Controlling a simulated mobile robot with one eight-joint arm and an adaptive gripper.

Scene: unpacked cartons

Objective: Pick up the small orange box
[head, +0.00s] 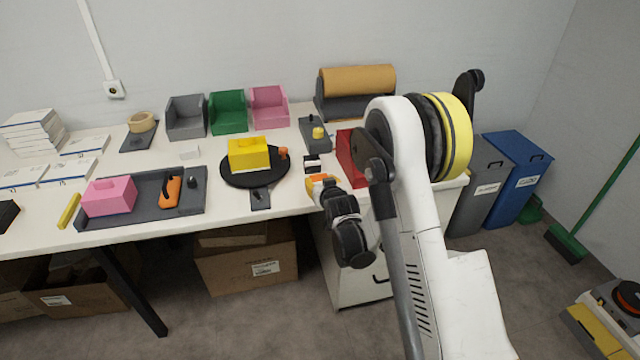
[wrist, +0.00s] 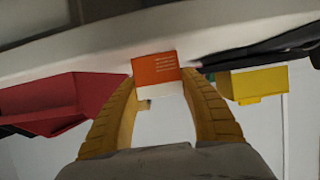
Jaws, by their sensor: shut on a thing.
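The small orange box (wrist: 156,70), with pale lines of print on its face, sits between the two yellow fingertips in the wrist view. My gripper (wrist: 158,85) is shut on it, one finger against each side. In the head view my gripper (head: 319,179) is at the table's front edge, right of the black turntable. There the box is hard to tell from the yellow-orange fingers. I cannot tell whether the box touches the table.
A red bin (head: 352,157) stands close to the right of my gripper. A yellow box (head: 248,154) sits on the black turntable (head: 228,180) to the left. A small black-and-white item (head: 312,167) lies just behind my gripper. A grey tray (head: 150,211) is farther left.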

